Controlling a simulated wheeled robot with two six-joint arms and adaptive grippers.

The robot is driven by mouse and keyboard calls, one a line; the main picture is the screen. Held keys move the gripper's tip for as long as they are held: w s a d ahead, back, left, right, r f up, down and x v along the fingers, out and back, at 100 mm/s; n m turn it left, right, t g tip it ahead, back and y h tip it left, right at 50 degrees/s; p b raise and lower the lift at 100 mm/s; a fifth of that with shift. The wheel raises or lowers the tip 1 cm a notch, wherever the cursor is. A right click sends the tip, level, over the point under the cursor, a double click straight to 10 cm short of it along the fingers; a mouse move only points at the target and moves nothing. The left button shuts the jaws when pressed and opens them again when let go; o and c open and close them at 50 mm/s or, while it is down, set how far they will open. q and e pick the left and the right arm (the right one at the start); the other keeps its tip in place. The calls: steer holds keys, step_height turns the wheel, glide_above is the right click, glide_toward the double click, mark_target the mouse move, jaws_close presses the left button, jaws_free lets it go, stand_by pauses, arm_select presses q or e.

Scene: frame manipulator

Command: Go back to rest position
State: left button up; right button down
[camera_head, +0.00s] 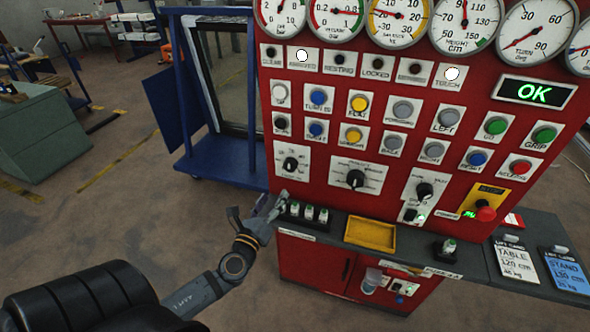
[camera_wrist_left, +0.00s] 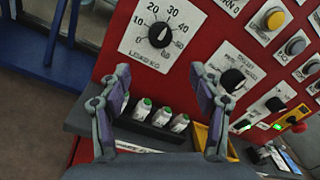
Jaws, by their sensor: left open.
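My left gripper (camera_head: 268,207) is open and empty in the head view. It hovers at the left end of the grey ledge, close to several small white bottles with green tops (camera_head: 308,212) in a dark holder. In the left wrist view its two fingers (camera_wrist_left: 160,105) are spread wide, with the bottles (camera_wrist_left: 160,117) seen between and beyond them. A dial with a black knob (camera_wrist_left: 159,36) on the red panel shows above the fingers. My right gripper is in neither view.
A red control panel (camera_head: 330,200) with gauges, buttons and knobs fills the right. A yellow tray (camera_head: 370,234) lies on the ledge, with a lone bottle (camera_head: 447,247) to its right. A blue wheeled frame (camera_head: 222,160) stands left of the panel. Open floor (camera_head: 120,215) lies further left.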

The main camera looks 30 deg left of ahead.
arm_select(q)
steer(key=s+a+f+n+g, duration=0.2)
steer(key=s+f+n+g, duration=0.15)
steer(key=f, duration=0.65)
steer(key=s+a+f+n+g, duration=0.25)
steer(key=f+n, duration=0.25)
steer(key=f, duration=0.6)
steer(key=s+a+f+n+g, duration=0.2)
steer(key=s+f+n+g, duration=0.15)
steer(key=f, duration=0.65)
steer(key=s+d+f+n+g+h, duration=0.1)
steer(key=s+d+f+n+g, duration=0.1)
steer(key=s+d+f+n, duration=0.2)
steer(key=s+d+f+n+g+h, duration=0.1)
steer(key=s+d+f+n+g, duration=0.2)
steer(key=s+f+n, duration=0.3)
steer(key=s+d+f+n+g+h, duration=0.1)
steer(key=s+d+f+n, duration=0.4)
steer(key=s+f, duration=0.6)
steer(key=s+g, duration=0.1)
steer(key=s, duration=0.5)
steer(key=shift+s+d+f, duration=0.25)
steer(key=shift+d+f, duration=0.05)
steer(key=shift+d, duration=0.1)
steer(key=shift+a, duration=0.1)
